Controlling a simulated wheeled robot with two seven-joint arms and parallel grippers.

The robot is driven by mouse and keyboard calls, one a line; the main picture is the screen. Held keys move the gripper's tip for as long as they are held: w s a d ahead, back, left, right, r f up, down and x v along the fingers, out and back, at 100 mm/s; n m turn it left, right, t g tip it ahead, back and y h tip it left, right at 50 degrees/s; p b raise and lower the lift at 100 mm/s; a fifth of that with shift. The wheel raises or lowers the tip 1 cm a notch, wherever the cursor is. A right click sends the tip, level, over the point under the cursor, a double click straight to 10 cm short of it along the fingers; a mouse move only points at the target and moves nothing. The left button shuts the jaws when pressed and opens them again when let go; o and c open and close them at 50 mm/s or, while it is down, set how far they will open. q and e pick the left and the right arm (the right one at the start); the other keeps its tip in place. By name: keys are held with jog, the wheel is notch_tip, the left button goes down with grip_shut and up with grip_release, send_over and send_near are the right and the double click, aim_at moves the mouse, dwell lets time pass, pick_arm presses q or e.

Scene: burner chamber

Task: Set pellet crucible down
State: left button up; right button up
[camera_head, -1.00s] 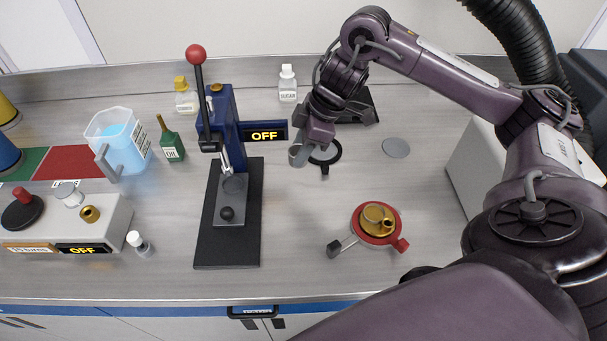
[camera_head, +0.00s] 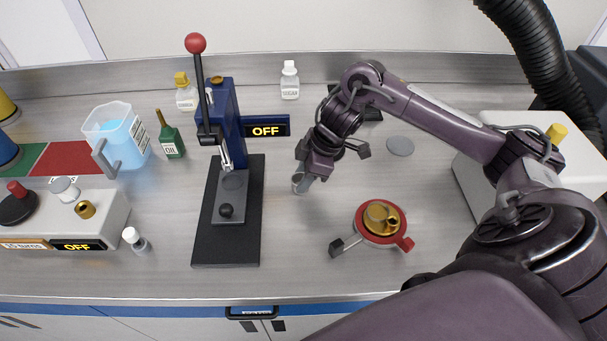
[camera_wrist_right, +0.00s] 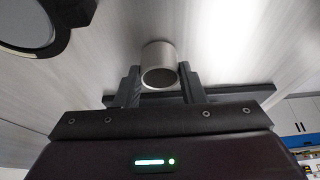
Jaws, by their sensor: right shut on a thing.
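The pellet crucible (camera_head: 299,184) is a small grey metal cup between the fingers of my right gripper (camera_head: 304,178). It is low over the bench, right of the blue press; I cannot tell whether it touches the surface. In the right wrist view, the crucible (camera_wrist_right: 159,58) is a short metal cylinder, and the right gripper (camera_wrist_right: 160,88) has a dark finger on each side of it, shut on it. My left gripper is not in view.
The blue press (camera_head: 228,120) on its black base stands left of the crucible. A red-and-gold round fixture (camera_head: 380,221) sits front right, and a grey disc (camera_head: 400,146) lies behind it. The bench (camera_head: 295,245) between press and fixture is clear.

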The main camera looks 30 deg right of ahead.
jog(key=shift+f, duration=0.1)
jog(key=o, duration=1)
jog(key=p+v, duration=0.1)
jog(key=v, duration=1.1)
jog(key=shift+p, duration=0.3)
